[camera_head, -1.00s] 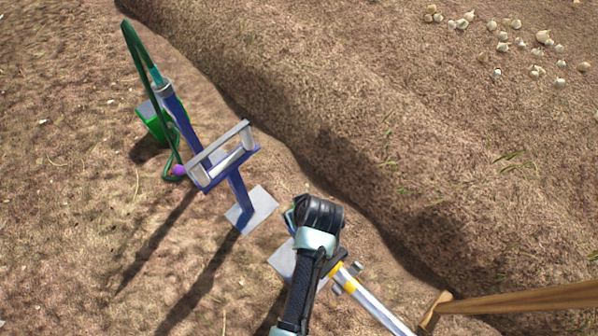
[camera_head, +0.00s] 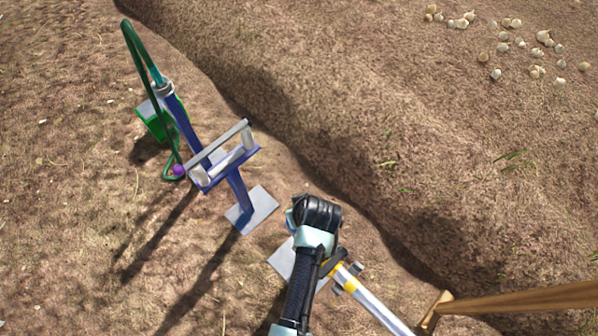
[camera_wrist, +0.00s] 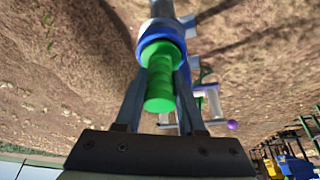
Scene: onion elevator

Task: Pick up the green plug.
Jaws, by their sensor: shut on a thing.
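The green plug (camera_wrist: 160,92) is in the middle of the wrist view, a ribbed green grip with a wider green collar behind it. My gripper (camera_wrist: 160,78) has one finger on each side of the grip and is shut on it. The collar sits against the blue ring (camera_wrist: 158,32) at the end of a grey and blue pipe. I cannot tell whether the plug is still seated in it. In the head view my arm's wrist hides the plug and most of the gripper.
A blue stand with a grey frame (camera_head: 222,165) stands left of my arm. Beyond it a green hose (camera_head: 132,42) loops over a blue post, with a purple knob (camera_head: 179,170). A wooden handle (camera_head: 520,300) lies right. A soil ridge runs behind; onions are scattered far right.

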